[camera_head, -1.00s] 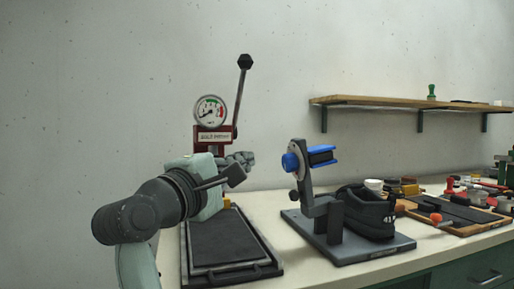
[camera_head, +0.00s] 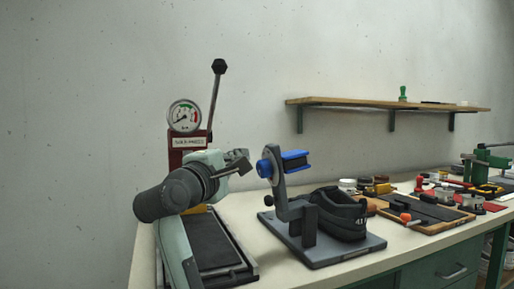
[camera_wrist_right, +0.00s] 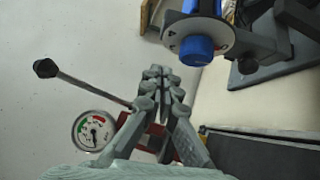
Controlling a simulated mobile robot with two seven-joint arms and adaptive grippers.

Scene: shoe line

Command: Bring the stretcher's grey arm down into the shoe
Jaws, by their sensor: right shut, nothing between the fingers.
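The stretcher stands on a dark base plate (camera_head: 350,247). Its grey arm (camera_head: 280,197) points up, with a blue block (camera_head: 294,160) and a round blue knob (camera_head: 264,168) at the top. The black shoe (camera_head: 342,213) sits on the plate, to the right of the arm and below the blue block. My right gripper (camera_head: 240,162) is shut and empty, a little left of the blue knob and apart from it. In the right wrist view its closed fingers (camera_wrist_right: 157,73) are below and left of the knob (camera_wrist_right: 196,50). My left gripper is not in view.
A red press with a gauge (camera_head: 184,116) and long lever (camera_head: 215,98) stands behind my right arm. A black tray (camera_head: 250,272) lies in front of it. Tools and a wooden tray (camera_head: 432,223) fill the bench's right side. A shelf (camera_head: 385,104) hangs on the wall.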

